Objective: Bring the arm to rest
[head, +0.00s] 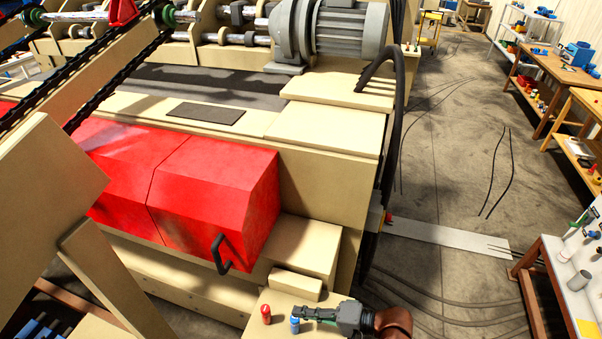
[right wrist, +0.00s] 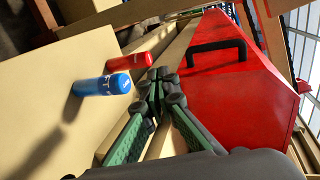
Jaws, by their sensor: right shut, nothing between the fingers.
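My right gripper (head: 312,315) is at the bottom of the head view, over the beige ledge, with its fingers pointing left. It is shut and empty; its closed fingertips also show in the right wrist view (right wrist: 160,88). The blue cylinder (head: 295,324) stands close by the fingertips in the head view; it also shows left of the fingers in the right wrist view (right wrist: 102,84). I cannot tell whether they touch. A red cylinder (head: 266,314) stands to the left of the blue one. My left gripper is not in view.
The red machine cover (head: 220,185) with a black handle (head: 221,254) is behind and left of my right gripper. A beige block (head: 295,284) sits on the ledge. Black cables (head: 440,303) run over the floor at right. A white table (head: 560,285) stands at far right.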

